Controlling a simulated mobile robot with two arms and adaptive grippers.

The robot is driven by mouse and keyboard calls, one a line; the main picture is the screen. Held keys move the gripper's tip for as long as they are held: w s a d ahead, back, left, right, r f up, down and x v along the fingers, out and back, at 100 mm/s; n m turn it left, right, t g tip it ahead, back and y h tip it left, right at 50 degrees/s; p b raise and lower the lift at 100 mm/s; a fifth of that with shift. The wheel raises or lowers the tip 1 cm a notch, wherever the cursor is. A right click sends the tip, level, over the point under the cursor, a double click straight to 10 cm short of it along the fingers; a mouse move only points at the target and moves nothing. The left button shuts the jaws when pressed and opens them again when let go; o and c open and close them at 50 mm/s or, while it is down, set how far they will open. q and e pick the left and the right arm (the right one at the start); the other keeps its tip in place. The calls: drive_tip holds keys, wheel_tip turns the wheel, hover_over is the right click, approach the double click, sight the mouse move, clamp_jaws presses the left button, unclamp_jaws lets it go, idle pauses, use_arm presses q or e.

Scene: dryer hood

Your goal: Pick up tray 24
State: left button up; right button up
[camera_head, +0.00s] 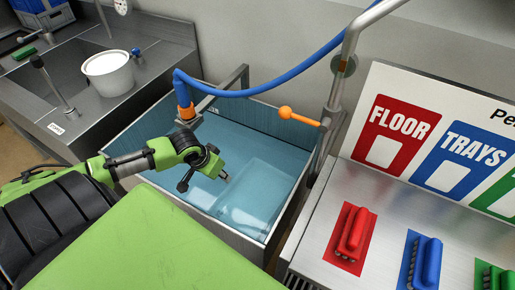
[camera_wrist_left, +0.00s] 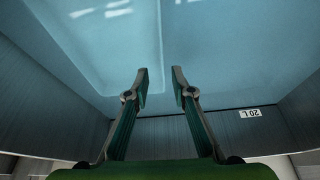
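No tray marked 24 can be made out in either view. My left gripper (camera_head: 205,181) is over the blue water-filled sink (camera_head: 262,120) in the head view. In the left wrist view the left gripper (camera_wrist_left: 160,80) points at the water, its two fingers apart with nothing between them. A "20 L" label (camera_wrist_left: 249,113) shows on the sink wall. My right gripper is in neither view.
A blue hose (camera_head: 262,88) arches over the sink beside a steel pipe (camera_head: 342,75). Red (camera_head: 352,235) and blue (camera_head: 424,262) brushes lie on the right counter, below a FLOOR and TRAYS sign (camera_head: 432,115).

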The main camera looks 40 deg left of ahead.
sight(232, 182)
use_arm(q)
drive_tip(key=x, duration=0.7)
drive_tip(key=shift+w+b, duration=0.15)
drive_tip(key=shift+b, duration=0.15)
drive_tip(key=shift+a+x, duration=0.15)
drive_tip(key=shift+x, duration=1.25)
drive_tip(key=shift+a+x, duration=0.1)
drive_tip(key=shift+x, duration=1.3)
clamp_jaws()
